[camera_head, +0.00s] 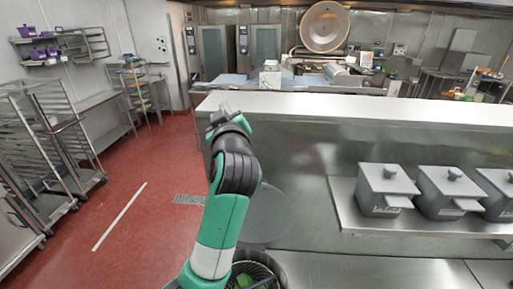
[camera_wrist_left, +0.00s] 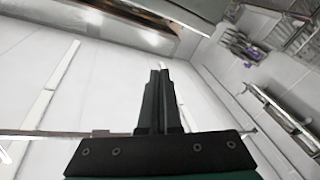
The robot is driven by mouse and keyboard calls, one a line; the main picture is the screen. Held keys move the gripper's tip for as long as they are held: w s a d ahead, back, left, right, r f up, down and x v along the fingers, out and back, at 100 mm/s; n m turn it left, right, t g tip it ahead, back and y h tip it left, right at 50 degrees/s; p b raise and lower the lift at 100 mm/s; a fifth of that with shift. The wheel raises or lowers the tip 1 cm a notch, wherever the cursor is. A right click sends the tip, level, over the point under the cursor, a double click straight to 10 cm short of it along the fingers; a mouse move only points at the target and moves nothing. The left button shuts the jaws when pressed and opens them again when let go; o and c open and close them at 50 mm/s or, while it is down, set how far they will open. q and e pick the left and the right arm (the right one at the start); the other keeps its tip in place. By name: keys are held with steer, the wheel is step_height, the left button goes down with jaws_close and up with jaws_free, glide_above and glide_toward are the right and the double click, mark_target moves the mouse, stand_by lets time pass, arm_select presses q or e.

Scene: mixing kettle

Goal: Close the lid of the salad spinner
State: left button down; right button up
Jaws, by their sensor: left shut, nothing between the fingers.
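The salad spinner (camera_head: 262,268) stands at the bottom edge of the head view, partly cut off and partly hidden by my left arm. Its dark basket shows, with something green inside. A see-through grey disc (camera_head: 265,217), which looks like its lid, stands raised behind the opening, partly behind my arm. My left gripper (camera_head: 222,113) is up and beyond the spinner, well apart from the lid. In the left wrist view its fingers (camera_wrist_left: 160,95) are shut together with nothing between them; neither spinner nor lid shows there. My right gripper is not in view.
A steel counter (camera_head: 370,270) spans the front. A raised steel ledge (camera_head: 380,112) runs behind it. Several lidded grey bins (camera_head: 385,188) sit on a shelf at right. Wire racks (camera_head: 45,140) stand at left, beyond open red floor (camera_head: 150,190).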

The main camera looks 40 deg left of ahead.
arm_select(q)
steer(key=w+d+f+m+g+h+p, duration=0.1)
steer(key=w+f+m+h+p, duration=0.1)
steer(key=f, duration=0.4)
steer(key=w+d+f+m+g+h+p, duration=0.1)
steer(key=w+d+f+m+h+p, duration=0.1)
steer(key=f+m+h, duration=0.2)
steer(key=w+d+f+m+g+h+p, duration=0.1)
steer(key=f+m+h+p, duration=0.1)
steer(key=f, duration=0.8)
steer(key=shift+w+d+f+m+h, duration=0.2)
steer(key=shift+w+d+m+h, duration=0.2)
steer(key=shift+m+h, duration=0.25)
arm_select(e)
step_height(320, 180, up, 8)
arm_select(q)
steer(key=shift+d, duration=0.1)
